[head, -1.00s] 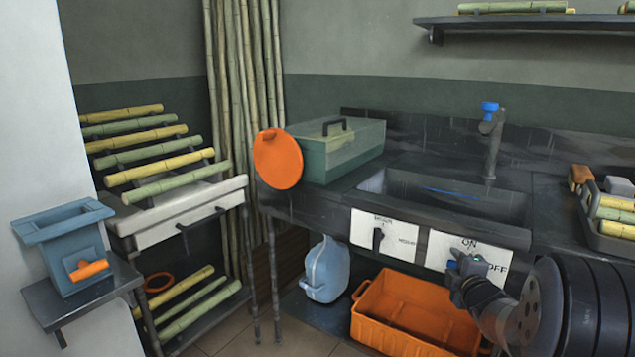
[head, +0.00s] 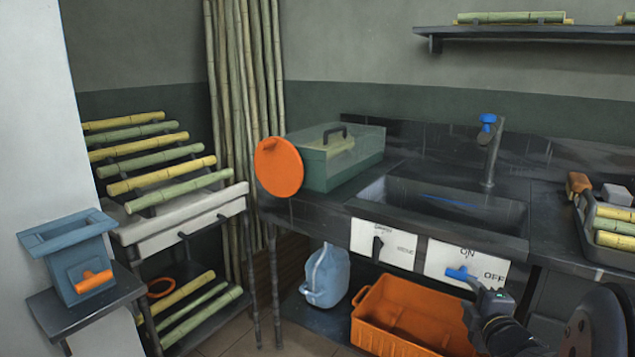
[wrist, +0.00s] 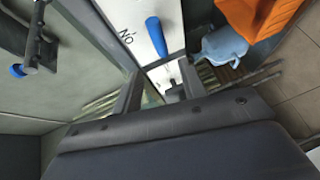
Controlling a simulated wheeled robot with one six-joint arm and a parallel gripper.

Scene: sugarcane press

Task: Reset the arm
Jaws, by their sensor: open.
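My gripper (head: 487,297) is in the lower right of the head view, in front of the white ON/OFF panel (head: 436,262) and to the lower right of its blue switch handle (head: 462,273). In the wrist view, the two dark fingers of my gripper (wrist: 160,85) are spread apart. The blue handle (wrist: 157,37) shows beyond the fingers, with nothing between them and no contact that I can see. The lettering "ON" is readable beside the handle.
A sink (head: 445,213) with a blue-topped tap (head: 490,150) is above the panel. An orange crate (head: 405,322) and a blue jug (head: 326,278) sit below. A tray (head: 609,238) of cane pieces stands at the right. A cane rack is at the left.

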